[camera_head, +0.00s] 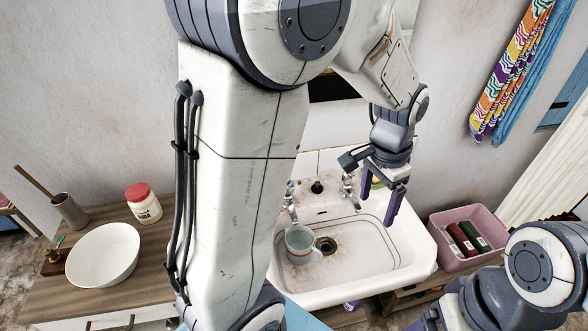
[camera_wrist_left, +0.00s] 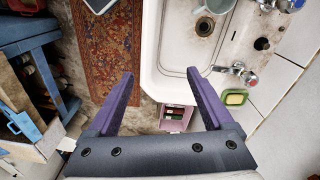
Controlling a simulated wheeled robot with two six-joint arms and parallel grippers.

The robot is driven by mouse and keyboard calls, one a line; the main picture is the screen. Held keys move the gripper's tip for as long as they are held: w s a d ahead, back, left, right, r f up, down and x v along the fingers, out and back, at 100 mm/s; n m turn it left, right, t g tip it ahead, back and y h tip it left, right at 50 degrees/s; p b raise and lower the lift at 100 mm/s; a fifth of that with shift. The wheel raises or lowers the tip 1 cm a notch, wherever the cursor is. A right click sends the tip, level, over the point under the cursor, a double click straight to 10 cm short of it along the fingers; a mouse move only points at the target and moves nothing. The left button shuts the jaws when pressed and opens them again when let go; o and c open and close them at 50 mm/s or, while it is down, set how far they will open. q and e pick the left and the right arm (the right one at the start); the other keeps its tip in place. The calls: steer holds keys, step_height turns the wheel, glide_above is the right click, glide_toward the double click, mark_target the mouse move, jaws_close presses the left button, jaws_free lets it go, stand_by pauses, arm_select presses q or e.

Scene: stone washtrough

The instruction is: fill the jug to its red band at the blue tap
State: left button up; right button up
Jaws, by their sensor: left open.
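The jug (camera_head: 301,246), pale blue-green, stands in the left part of the white sink basin (camera_head: 395,264), below the left tap (camera_head: 291,203). I cannot make out its red band or water level. The jug also shows at the top edge of the left wrist view (camera_wrist_left: 214,6). There the tap (camera_wrist_left: 288,5) near it seems to have a blue cap, and the other tap (camera_wrist_left: 232,70) has a red one. My left gripper (camera_head: 379,210) is open and empty above the basin's right side, apart from the jug. My right gripper (camera_head: 432,318) is partly visible at the bottom; its jaws are unclear.
A pink crate (camera_head: 440,236) with bottles stands right of the sink. A white bowl (camera_head: 104,254) and a red-lidded jar (camera_head: 143,203) stand on the left counter. My left arm hides the area left of the sink.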

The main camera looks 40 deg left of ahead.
arm_select(q)
steer(key=w+a+f+n, duration=0.1)
steer(key=w+a+f, duration=0.2)
steer(key=a, duration=0.7)
steer(key=w+a+f, duration=0.3)
steer(key=a, duration=0.7)
steer(key=w+a+f+n, duration=0.1)
steer(key=w+a+f, duration=0.2)
steer(key=a, duration=0.7)
steer(key=shift+y, duration=0.3)
step_height(320, 180, down, 9)
steer(key=p, duration=0.3)
steer(key=shift+s, duration=0.1)
steer(key=shift+f, duration=0.6)
